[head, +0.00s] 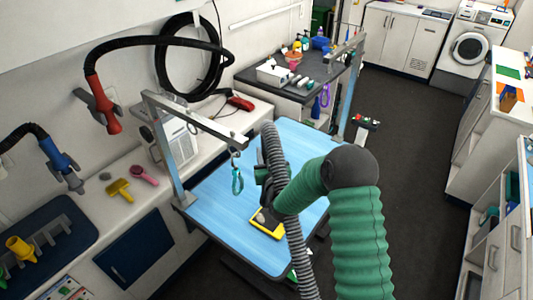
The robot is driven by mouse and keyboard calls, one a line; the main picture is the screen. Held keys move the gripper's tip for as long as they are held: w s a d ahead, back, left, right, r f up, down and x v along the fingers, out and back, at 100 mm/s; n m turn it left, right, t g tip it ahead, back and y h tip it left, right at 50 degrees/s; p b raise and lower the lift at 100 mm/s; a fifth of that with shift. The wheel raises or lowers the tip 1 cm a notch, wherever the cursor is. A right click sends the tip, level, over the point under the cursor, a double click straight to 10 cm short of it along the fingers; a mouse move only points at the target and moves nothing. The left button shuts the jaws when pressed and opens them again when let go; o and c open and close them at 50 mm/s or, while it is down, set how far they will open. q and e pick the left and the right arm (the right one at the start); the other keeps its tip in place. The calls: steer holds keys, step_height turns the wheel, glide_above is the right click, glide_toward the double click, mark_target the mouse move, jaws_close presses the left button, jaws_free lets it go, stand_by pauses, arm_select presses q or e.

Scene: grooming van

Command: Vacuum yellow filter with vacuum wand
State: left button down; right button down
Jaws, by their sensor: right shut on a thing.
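The yellow filter (279,233) lies on the blue grooming table. It is a flat yellow frame, with its middle dark and partly hidden. My right gripper (264,192), on the green-sleeved arm, is above the filter's far edge. It is shut on the vacuum wand, which is mostly hidden behind the gripper and arm. A grey ribbed hose (294,250) runs past the gripper. I cannot tell whether the wand touches the filter. My left gripper is out of view.
The blue table (215,210) carries a metal grooming arm (190,118) with a hanging teal loop (238,182) left of my gripper. The left counter holds a yellow brush (120,190) and pink brush (146,176). Dark floor (420,130) is open to the right.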

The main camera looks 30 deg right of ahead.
steer(key=shift+r, duration=0.1)
stand_by(0.3)
steer(key=a, duration=0.1)
steer(key=s+a, duration=0.1)
steer(key=a, duration=0.2)
steer(key=shift+s+a, duration=0.1)
steer(key=shift+s, duration=0.3)
stand_by(0.3)
step_height(320, 180, up, 5)
steer(key=p, duration=0.3)
stand_by(0.5)
